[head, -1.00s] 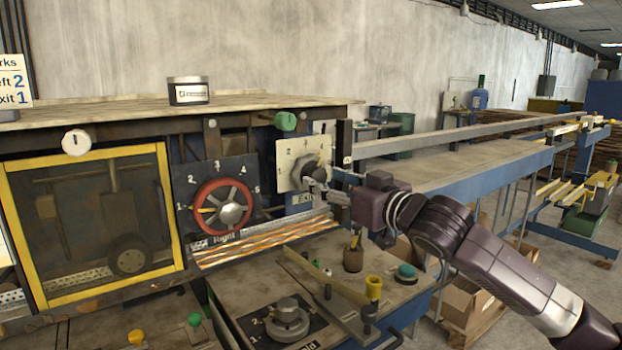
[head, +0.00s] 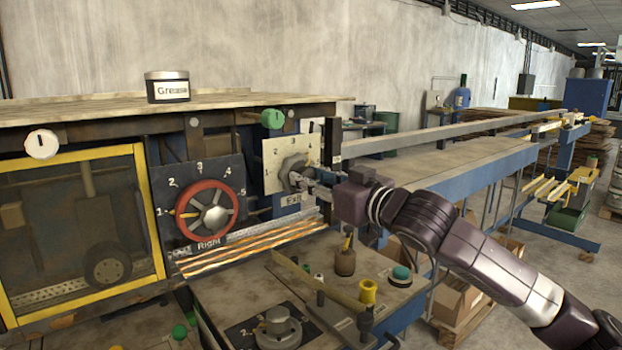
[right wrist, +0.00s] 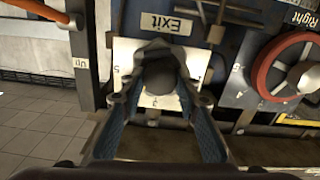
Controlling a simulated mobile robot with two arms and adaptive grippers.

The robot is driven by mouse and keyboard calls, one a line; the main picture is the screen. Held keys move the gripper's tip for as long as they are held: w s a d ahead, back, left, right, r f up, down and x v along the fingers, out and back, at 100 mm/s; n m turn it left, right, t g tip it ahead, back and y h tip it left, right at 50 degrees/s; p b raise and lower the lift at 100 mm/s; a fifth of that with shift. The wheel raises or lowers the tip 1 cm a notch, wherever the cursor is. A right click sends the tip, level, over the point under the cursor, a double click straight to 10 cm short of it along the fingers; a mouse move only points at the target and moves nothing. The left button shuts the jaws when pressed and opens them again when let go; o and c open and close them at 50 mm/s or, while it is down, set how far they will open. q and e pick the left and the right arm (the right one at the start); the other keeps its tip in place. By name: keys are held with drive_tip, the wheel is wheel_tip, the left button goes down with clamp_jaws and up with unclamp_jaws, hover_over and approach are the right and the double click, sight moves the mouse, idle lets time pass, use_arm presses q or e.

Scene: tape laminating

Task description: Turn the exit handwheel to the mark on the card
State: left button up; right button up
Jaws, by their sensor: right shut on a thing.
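The exit handwheel (head: 293,166) is a grey knob on a pale plate (head: 270,163) with numbers around it, above the "Exit" label (head: 291,199). My right gripper (head: 303,180) is at the knob from the right and is shut on it. In the right wrist view the fingers (right wrist: 160,98) lie on both sides of the dark knob (right wrist: 160,74), over the numbered plate (right wrist: 122,58). I cannot make out where the knob's pointer stands. The card is not in view now. My left gripper is not in view.
The red-rimmed Right handwheel (head: 210,211) is just left of the plate. A green knob (head: 272,118) sits above it. A post (head: 334,147) and long rail stand close on the right. Below are a yellow part (head: 367,291) and a teal button (head: 401,273).

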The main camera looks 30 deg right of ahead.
use_arm(q)
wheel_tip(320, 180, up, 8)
drive_tip(key=p, duration=0.8)
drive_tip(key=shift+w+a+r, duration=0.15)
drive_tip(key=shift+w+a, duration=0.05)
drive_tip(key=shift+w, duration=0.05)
use_arm(e)
drive_tip(key=n, duration=2.3)
drive_tip(key=shift+n, duration=0.3)
drive_tip(key=shift+d+r, duration=0.1)
drive_tip(key=o, duration=0.9)
drive_tip(key=shift+o, duration=1.3)
drive_tip(key=shift+w+f, duration=0.15)
drive_tip(key=shift+f, duration=0.1)
drive_tip(key=shift+s, duration=0.2)
